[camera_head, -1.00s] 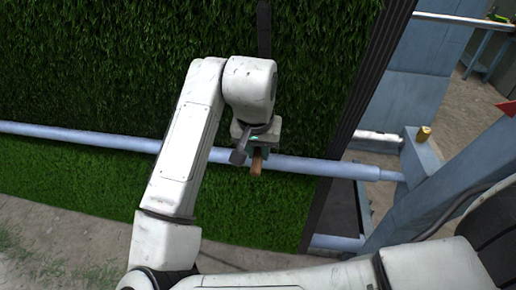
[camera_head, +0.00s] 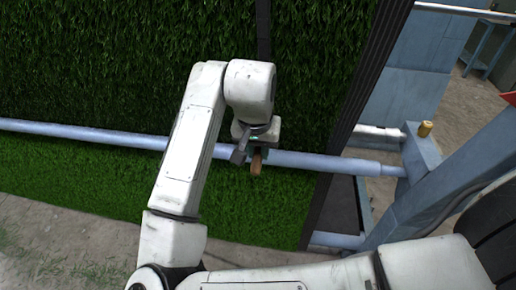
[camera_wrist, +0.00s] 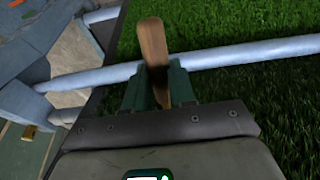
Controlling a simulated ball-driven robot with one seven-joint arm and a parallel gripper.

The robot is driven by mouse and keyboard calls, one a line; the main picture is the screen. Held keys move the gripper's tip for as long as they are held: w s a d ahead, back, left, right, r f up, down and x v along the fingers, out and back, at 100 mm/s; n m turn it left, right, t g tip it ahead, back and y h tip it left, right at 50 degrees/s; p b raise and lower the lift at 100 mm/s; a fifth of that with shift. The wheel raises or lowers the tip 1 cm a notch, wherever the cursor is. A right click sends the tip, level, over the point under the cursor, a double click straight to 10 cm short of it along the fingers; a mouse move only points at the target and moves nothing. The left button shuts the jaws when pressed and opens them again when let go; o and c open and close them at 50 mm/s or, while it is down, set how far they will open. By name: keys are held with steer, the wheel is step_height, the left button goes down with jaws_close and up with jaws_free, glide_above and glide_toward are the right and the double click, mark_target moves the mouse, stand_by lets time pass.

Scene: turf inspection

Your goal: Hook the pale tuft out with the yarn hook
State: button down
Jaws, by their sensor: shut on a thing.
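My gripper (camera_head: 257,150) is shut on a brown wooden handle (camera_head: 256,163), which looks like that of the yarn hook. In the wrist view the handle (camera_wrist: 152,45) stands between the green fingers of my gripper (camera_wrist: 158,84) and points away from the palm. The hook's metal end cannot be made out in either view. The gripper is in front of the green turf (camera_head: 100,60), near a pale blue bar. I cannot tell whether the tool touches the turf. No pale tuft can be made out; part of the turf is hidden behind my arm.
The pale blue bar (camera_head: 80,133) runs across the front of the turf and also crosses the wrist view (camera_wrist: 260,50). A dark edge strip (camera_head: 365,85) borders the turf on the right.

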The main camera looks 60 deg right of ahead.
steer(key=shift+p+v, duration=0.7)
steer(key=shift+v, duration=0.35)
steer(key=shift+r, duration=0.1)
steer(key=shift+p+v, duration=0.85)
steer(key=shift+v, duration=0.15)
steer(key=shift+s+a+f+b, duration=0.2)
steer(key=shift+a+f+b, duration=0.2)
steer(key=shift+a, duration=0.15)
steer(key=a+b, duration=0.1)
steer(key=a, duration=0.1)
steer(key=s+a+f+b, duration=0.1)
steer(key=a, duration=0.1)
steer(key=s+a+b, duration=0.1)
steer(key=a, duration=0.1)
steer(key=shift+s+a+f, duration=0.1)
steer(key=shift+s+f, duration=0.05)
steer(key=shift+f, duration=0.1)
